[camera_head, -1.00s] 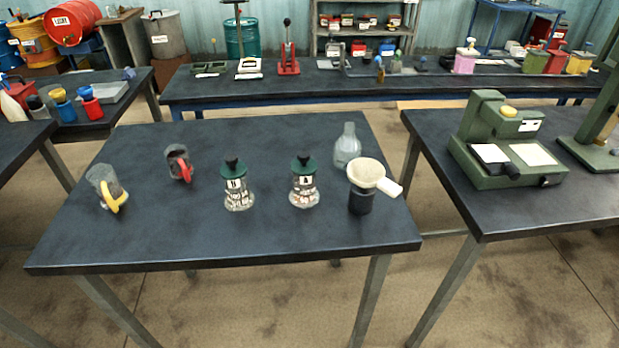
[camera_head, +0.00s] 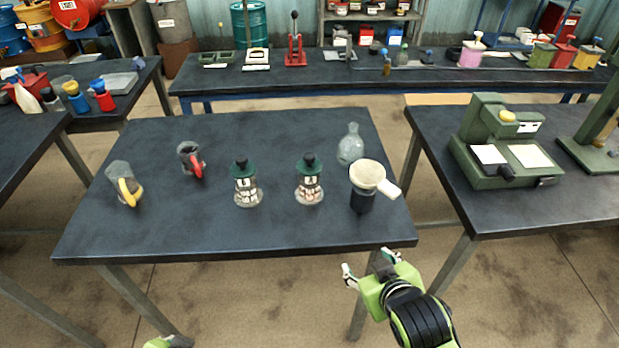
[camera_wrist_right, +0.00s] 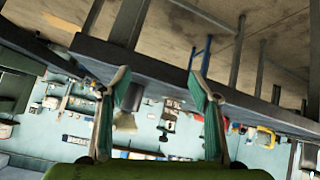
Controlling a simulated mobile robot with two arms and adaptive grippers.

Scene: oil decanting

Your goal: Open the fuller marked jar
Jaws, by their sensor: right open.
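Two marked jars with green lids and black knobs stand upright and closed on the dark table (camera_head: 150,235). The left jar (camera_head: 247,190) and the right jar (camera_head: 309,187) have white labels; their fill levels are too small to tell. My right gripper (camera_head: 368,262) is open and empty at the table's front edge, right of and nearer than the jars. Its two fingers stand apart in the right wrist view (camera_wrist_right: 160,100). A green piece at the bottom left (camera_head: 165,342) seems to be part of my left arm; its fingers cannot be made out.
A cream funnel (camera_head: 368,176) sits on a black holder (camera_head: 362,201) right of the jars, with a clear flask (camera_head: 350,148) behind. A yellow-handled jug (camera_head: 123,186) and a red-handled jug (camera_head: 190,160) stand left. The table's front strip is clear.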

